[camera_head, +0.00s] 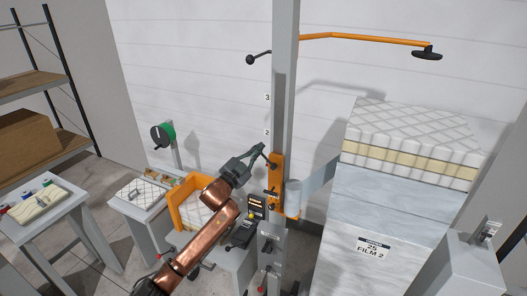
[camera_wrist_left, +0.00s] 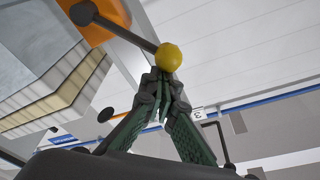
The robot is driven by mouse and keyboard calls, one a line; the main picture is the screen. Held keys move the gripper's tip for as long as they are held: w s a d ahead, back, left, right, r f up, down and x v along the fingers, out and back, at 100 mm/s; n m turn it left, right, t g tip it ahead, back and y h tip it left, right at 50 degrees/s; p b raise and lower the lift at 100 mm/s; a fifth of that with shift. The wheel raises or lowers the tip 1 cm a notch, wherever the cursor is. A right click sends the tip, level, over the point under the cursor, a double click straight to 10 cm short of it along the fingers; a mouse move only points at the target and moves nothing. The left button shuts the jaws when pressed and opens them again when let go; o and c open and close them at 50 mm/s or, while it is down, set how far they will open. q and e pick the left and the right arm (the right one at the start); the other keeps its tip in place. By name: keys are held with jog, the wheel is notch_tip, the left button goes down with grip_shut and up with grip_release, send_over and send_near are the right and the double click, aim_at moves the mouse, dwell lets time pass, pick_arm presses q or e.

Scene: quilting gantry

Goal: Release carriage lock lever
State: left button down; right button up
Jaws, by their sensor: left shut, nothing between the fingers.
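The lock lever (camera_wrist_left: 122,28) is a dark rod with a yellow ball knob (camera_wrist_left: 169,57), seen in the left wrist view. It comes from a dark pivot on the orange carriage (camera_wrist_left: 88,22). In the head view the orange carriage (camera_head: 277,180) sits on the grey upright post. My left gripper (camera_head: 259,152) is at the carriage's upper left. In the wrist view its green-padded fingers (camera_wrist_left: 163,82) are shut and empty, with the tips close below the knob. I cannot tell whether they touch it. The knob is not clear in the head view. My right gripper is not in view.
The grey post (camera_head: 285,90) carries an orange arm (camera_head: 365,38) higher up. A quilted mattress (camera_head: 415,145) lies on a pale block at right. An orange bin (camera_head: 183,205) and a small table (camera_head: 40,215) stand at left.

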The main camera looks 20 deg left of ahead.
pick_arm(q)
jog(key=shift+w+a+f+n+y, duration=0.15)
jog(key=shift+a+f+n, duration=0.15)
jog(key=shift+n, duration=0.25)
jog(key=shift+s+a+f+n+y, duration=0.1)
jog(key=shift+a+f+n+y, duration=0.1)
jog(key=shift+a+n, duration=0.3)
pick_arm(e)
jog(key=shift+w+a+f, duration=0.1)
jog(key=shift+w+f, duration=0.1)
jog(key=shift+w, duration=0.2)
pick_arm(q)
jog(key=shift+f, duration=0.1)
